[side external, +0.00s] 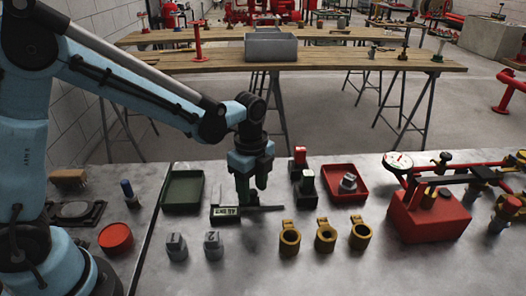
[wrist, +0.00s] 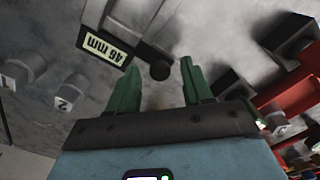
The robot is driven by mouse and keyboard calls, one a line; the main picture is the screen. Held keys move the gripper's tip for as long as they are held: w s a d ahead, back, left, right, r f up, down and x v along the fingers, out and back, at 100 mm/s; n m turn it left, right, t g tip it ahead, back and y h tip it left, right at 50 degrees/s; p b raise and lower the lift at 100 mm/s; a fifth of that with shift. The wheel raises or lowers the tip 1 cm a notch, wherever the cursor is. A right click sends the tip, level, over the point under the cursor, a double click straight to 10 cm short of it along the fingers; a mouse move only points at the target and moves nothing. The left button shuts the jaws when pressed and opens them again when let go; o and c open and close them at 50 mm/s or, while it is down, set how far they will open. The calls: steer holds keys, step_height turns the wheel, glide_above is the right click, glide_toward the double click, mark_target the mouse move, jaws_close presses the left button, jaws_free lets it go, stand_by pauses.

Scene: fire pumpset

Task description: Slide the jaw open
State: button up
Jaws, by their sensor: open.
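A caliper-like gauge with a white "46 mm" label lies on the grey bench in the side view; its label (side external: 225,211) is left of my gripper and its bar (side external: 270,208) runs to the right. The label also shows in the wrist view (wrist: 103,45), with the metal bar beside it. A dark round knob (wrist: 160,71) sits by the bar. My gripper (side external: 248,198) points down over the gauge. In the wrist view its two green fingers (wrist: 160,72) are apart, with the knob between their tips. I cannot tell whether either finger touches it.
A green tray (side external: 184,208) stands at the left and a red tray (side external: 327,188) at the right. Two numbered grey blocks (side external: 176,246) and several brass fittings (side external: 325,236) stand in front. A red pump unit (side external: 428,215) fills the right side.

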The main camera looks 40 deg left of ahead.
steer(key=shift+c, duration=0.3)
jaws_close()
steer(key=shift+w+d, duration=0.5)
steer(key=shift+d, duration=0.05)
steer(key=shift+o, duration=0.3)
jaws_free()
